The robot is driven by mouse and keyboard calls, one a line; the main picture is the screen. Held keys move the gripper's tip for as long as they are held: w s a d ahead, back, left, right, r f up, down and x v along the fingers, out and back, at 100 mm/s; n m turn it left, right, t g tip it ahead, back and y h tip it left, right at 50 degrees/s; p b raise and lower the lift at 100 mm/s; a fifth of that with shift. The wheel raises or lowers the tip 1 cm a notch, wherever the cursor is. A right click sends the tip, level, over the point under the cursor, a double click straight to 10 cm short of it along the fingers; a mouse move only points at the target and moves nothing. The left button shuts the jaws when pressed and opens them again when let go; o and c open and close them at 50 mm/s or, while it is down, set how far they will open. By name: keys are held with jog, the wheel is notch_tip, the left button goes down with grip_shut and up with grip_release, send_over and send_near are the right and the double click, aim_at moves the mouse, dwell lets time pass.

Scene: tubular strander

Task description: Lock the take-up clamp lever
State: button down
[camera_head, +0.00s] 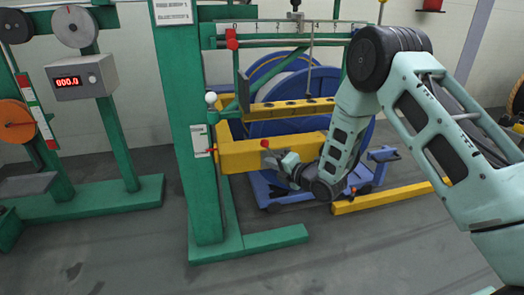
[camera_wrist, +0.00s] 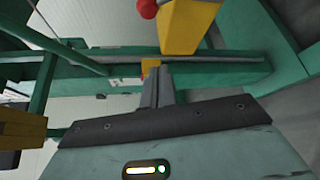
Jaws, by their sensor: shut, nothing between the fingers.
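A red knob (camera_head: 264,143) sits at the yellow arm (camera_head: 240,157) of the take-up frame, just above my gripper in the head view. A red ball (camera_wrist: 148,8) beside a yellow part (camera_wrist: 187,27) shows at the top of the wrist view. I cannot tell which knob belongs to the clamp lever. A white ball (camera_head: 211,98) stands on the green post's side, higher up. My gripper (camera_head: 269,159) is in front of the yellow arm; its fingers (camera_wrist: 156,85) are shut and empty. A small yellow piece (camera_wrist: 150,65) lies beyond the fingertips; contact is unclear.
The green post (camera_head: 200,200) stands left of my gripper, with a foot on the floor. A blue reel (camera_head: 290,125) on a blue cradle stands behind. A yellow floor rail (camera_head: 380,199) lies to the right. A display box (camera_head: 82,77) is at left. The front floor is clear.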

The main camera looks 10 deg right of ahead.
aim_at(271, 152)
jog(key=shift+w, duration=0.1)
jog(key=b+x, duration=0.4)
jog(key=x, duration=0.6)
jog(key=shift+w+d+r+b, duration=0.1)
jog(key=shift+d+r+b, duration=0.1)
jog(key=shift+d, duration=0.4)
jog(key=shift+w+d+r+b, duration=0.1)
jog(key=shift+d+r+b, duration=0.1)
jog(key=shift+d, duration=0.4)
jog(key=shift+w+d+r+b, duration=0.1)
jog(key=shift+d+r+b, duration=0.15)
jog(key=shift+d, duration=0.4)
jog(key=shift+d, duration=0.15)
